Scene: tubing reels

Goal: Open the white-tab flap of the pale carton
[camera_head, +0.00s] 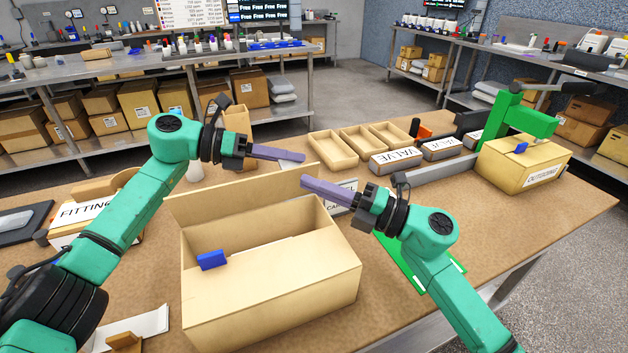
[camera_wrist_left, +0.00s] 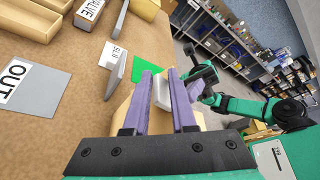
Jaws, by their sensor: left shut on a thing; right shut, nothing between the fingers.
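The pale carton (camera_head: 270,295) stands on the near bench. Its near flap with a blue tab (camera_head: 211,260) lies over the front half. Its far flap (camera_head: 235,195) stands raised, and part of the inside shows. My left gripper (camera_head: 302,157) is at the upper right of the raised flap. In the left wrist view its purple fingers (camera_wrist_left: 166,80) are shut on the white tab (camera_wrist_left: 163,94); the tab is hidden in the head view. My right gripper (camera_head: 304,183) is shut and empty, by the carton's far right corner, below my left gripper.
Open trays (camera_head: 333,150) and boxes labelled VALVE (camera_head: 396,160) stand behind. A labelled box with a blue tab (camera_head: 522,165) and green stand (camera_head: 525,118) are at right. A FITTING box (camera_head: 85,217) is at left. Bare bench (camera_head: 470,225) lies at right.

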